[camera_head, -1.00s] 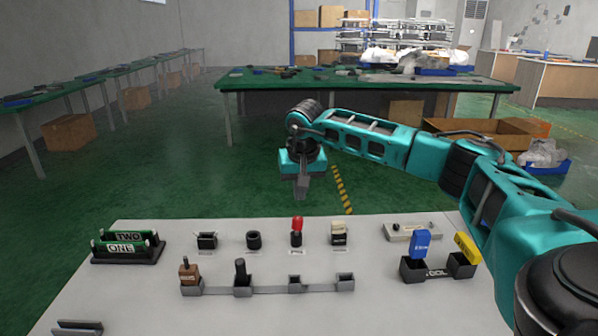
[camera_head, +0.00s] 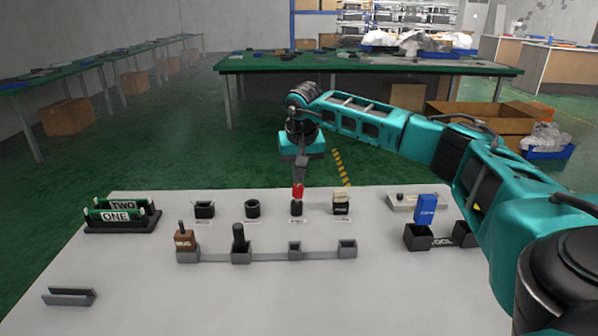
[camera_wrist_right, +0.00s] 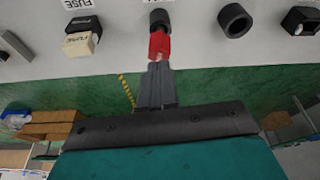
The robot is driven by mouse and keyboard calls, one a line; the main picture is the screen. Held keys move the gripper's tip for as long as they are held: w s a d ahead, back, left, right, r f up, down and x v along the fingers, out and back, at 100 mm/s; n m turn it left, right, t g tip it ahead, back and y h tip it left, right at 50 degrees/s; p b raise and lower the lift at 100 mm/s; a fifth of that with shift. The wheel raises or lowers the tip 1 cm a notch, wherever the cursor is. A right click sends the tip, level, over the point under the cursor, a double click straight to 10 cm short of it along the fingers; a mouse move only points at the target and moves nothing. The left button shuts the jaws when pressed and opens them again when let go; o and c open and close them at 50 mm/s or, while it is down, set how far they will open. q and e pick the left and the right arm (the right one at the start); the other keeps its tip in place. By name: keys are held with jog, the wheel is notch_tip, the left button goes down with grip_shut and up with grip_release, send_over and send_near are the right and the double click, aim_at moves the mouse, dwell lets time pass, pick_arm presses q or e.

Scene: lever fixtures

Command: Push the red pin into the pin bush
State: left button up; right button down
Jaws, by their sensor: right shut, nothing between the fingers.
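The red pin (camera_head: 298,191) stands upright in the black pin bush (camera_head: 296,208) in the back row on the white table. In the right wrist view the red pin (camera_wrist_right: 158,45) lies just past my fingertips, with the black bush (camera_wrist_right: 159,18) beyond it. My right gripper (camera_head: 301,178) points down above the red pin, its fingers shut and empty. In the right wrist view its fingertips (camera_wrist_right: 158,66) appear to meet the pin's top; I cannot tell whether they touch. My left gripper is not in view.
A cream fuse block (camera_head: 341,203) stands right of the bush and a black ring (camera_head: 252,208) left of it. In front is a grey rack of holders (camera_head: 270,259) with a brown plug (camera_head: 185,241).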

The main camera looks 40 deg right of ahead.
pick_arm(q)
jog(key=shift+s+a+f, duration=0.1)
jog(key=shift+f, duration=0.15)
pick_arm(e)
jog(key=shift+s+f, duration=0.15)
jog(key=shift+f, duration=0.7)
